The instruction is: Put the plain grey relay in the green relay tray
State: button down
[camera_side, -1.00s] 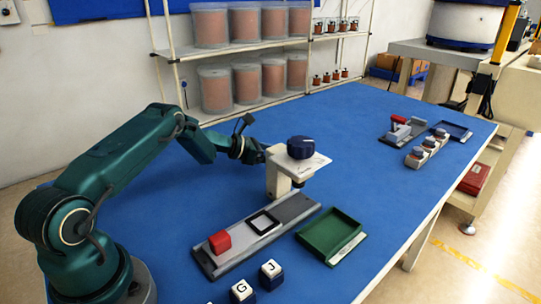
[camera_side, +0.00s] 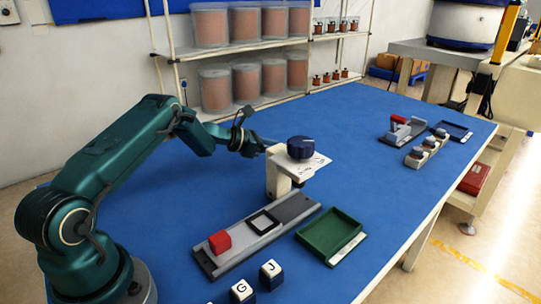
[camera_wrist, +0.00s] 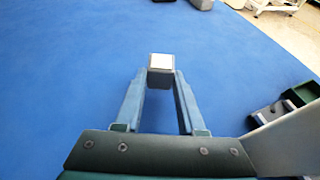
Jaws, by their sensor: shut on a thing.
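My gripper (camera_wrist: 161,75) is shut on a small grey block with a white top face (camera_wrist: 161,62), which looks like the plain grey relay. It holds the block between its fingertips over the blue table. In the side view my gripper (camera_side: 266,144) is behind and left of the white stand, and the block cannot be made out there. The green relay tray (camera_side: 357,240) lies in front of the stand, to its right; it looks empty. A red relay (camera_side: 220,241) sits on the left part of a grey rail (camera_side: 290,207).
The white stand (camera_side: 277,180) with a dark blue knob (camera_side: 300,147) rises between my gripper and the tray. Lettered cubes (camera_side: 270,274) stand at the front. Another station (camera_side: 403,132) is far right. The table behind the stand is clear.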

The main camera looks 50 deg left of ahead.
notch_tip(320, 180, up, 2)
jog(key=shift+r, duration=0.1)
jog(key=s+a+r, duration=0.7)
jog(key=s+r, duration=0.2)
jog(key=r, duration=0.2)
jog(key=s+d+r+m+g+h, duration=0.2)
jog(key=s+d+m+h, duration=0.1)
jog(key=s+d, duration=0.4)
jog(key=s+d+r+m+g+h, duration=0.2)
jog(key=s+d, duration=0.5)
jog(key=d, duration=0.6)
jog(key=shift+d+m+h, duration=0.3)
jog(key=shift+m+h, duration=0.1)
jog(key=shift+m, duration=0.1)
jog(key=shift+w+r, duration=0.1)
